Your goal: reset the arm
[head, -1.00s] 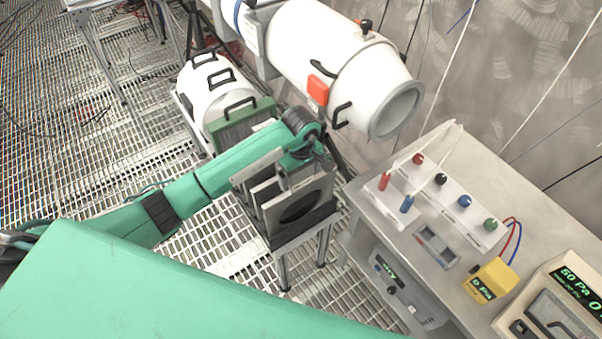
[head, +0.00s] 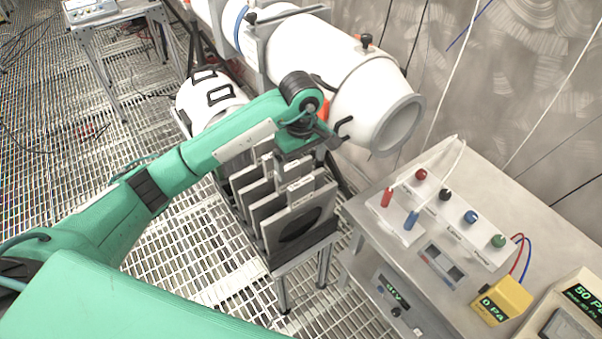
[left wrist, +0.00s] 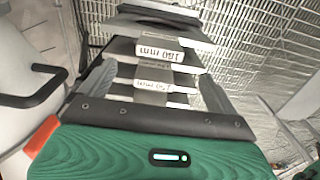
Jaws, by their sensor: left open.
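My left arm reaches in from the left in the head view. Its gripper (head: 298,170) points down above a row of grey square plates (head: 310,228). The front plate has a dark round opening. In the left wrist view the two grey fingers (left wrist: 155,85) stand wide apart with nothing gripped between them. Plate tops with labels (left wrist: 160,50) show below and between the fingers; one reads "160 mm" upside down. In the head view the arm and gripper hide part of the rear plates. My right gripper is not in view.
The plates stand on a small metal-legged stand (head: 284,290). A large white cylinder (head: 340,90) lies close behind the gripper. A bench (head: 485,180) at right carries coloured sockets, a yellow meter (head: 502,300) and another display unit. Grating floor (head: 190,270) lies open at left.

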